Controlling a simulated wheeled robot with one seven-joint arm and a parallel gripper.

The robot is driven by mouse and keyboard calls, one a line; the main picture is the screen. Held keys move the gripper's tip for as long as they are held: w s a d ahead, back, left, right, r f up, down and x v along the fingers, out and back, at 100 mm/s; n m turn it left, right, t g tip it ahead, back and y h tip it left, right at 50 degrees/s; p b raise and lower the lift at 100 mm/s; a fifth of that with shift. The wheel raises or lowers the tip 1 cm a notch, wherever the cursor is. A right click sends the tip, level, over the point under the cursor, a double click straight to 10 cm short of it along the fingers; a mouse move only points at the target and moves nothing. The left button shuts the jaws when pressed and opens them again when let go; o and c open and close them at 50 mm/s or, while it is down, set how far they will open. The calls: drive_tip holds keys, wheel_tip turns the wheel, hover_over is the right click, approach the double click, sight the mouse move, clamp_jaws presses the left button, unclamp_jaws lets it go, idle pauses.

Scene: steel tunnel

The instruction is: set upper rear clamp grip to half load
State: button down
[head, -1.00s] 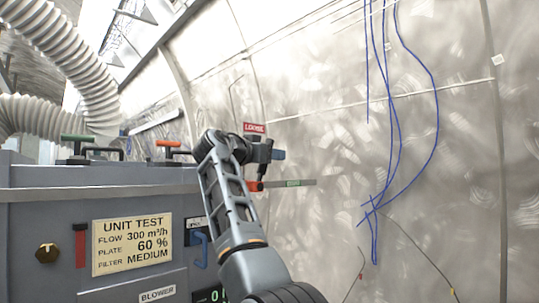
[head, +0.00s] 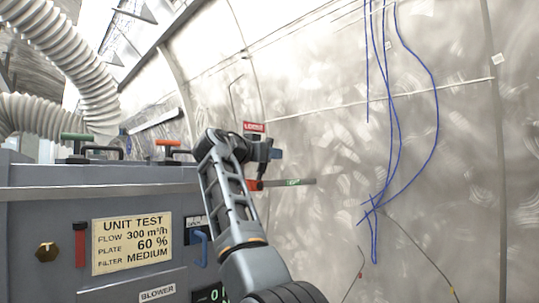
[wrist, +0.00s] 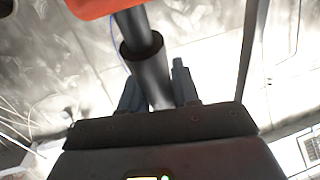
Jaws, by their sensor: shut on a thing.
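The clamp grip is a dark cylinder (wrist: 158,82) with a wider collar, between the two fingers of my gripper (wrist: 155,88) in the wrist view. The fingers are shut on it. An orange-red part (wrist: 105,6) lies at the far end of the grip, cut off by the top edge. In the head view my gripper (head: 275,154) is at the steel wall, beside a red sign reading LOOSE (head: 254,127). Below it an orange-red piece (head: 254,185) and a grey bar with a green TIGHT label (head: 293,182) show. My arm hides the grip there.
A grey blower cabinet (head: 50,215) with a UNIT TEST card (head: 131,243) stands at the left. Green (head: 76,138) and orange (head: 170,143) handles stand on top. Ribbed hoses (head: 75,55) hang above. Blue cables (head: 398,140) hang on the wall at right.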

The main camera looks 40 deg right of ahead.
drive_tip(key=d+f+m+g+y+p, duration=0.1)
drive_tip(key=d+f+y+p, duration=0.3)
drive_tip(key=y+p, duration=0.3)
drive_tip(key=shift+d+f+y+p, duration=0.2)
drive_tip(key=shift+f+y+p, duration=0.25)
drive_tip(key=shift+p, duration=1.1)
drive_tip(key=c, duration=0.9)
unclamp_jaws()
drive_tip(key=shift+f, duration=0.1)
drive_tip(key=shift+b+v, duration=0.85)
drive_tip(key=shift+v, duration=3.05)
